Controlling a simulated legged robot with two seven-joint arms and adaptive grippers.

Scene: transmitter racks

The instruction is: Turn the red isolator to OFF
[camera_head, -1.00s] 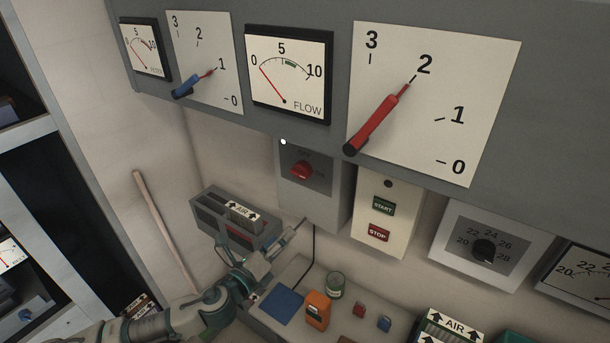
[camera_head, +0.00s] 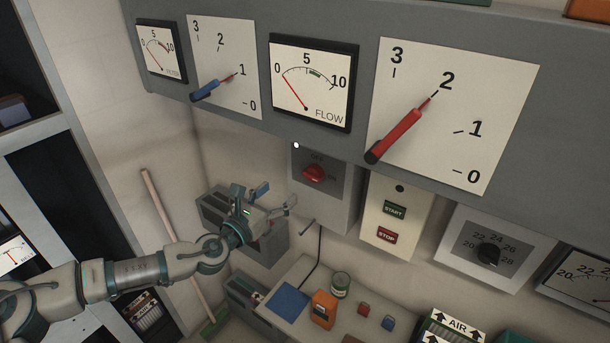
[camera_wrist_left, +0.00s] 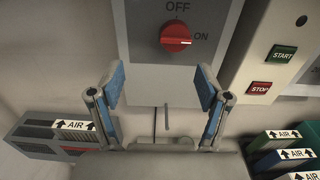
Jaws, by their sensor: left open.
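The red isolator (camera_head: 314,174) is a round red knob on a grey box (camera_head: 340,200) below the panel of gauges. Its plate reads OFF at the top and ON at the right. In the left wrist view the knob (camera_wrist_left: 176,36) is ahead of the fingers, with its pale mark toward ON. My left gripper (camera_head: 274,198) is open and empty, to the left of and slightly below the knob, apart from it. Its blue-padded fingers (camera_wrist_left: 160,88) are spread wide in the left wrist view. My right gripper is not in view.
A START and STOP box (camera_head: 396,220) hangs right of the isolator box. A grey AIR filter unit (camera_head: 215,208) is behind my left gripper. A shelf (camera_head: 296,322) below holds an orange item (camera_head: 323,309) and a can (camera_head: 341,284). The red lever (camera_head: 400,132) projects above.

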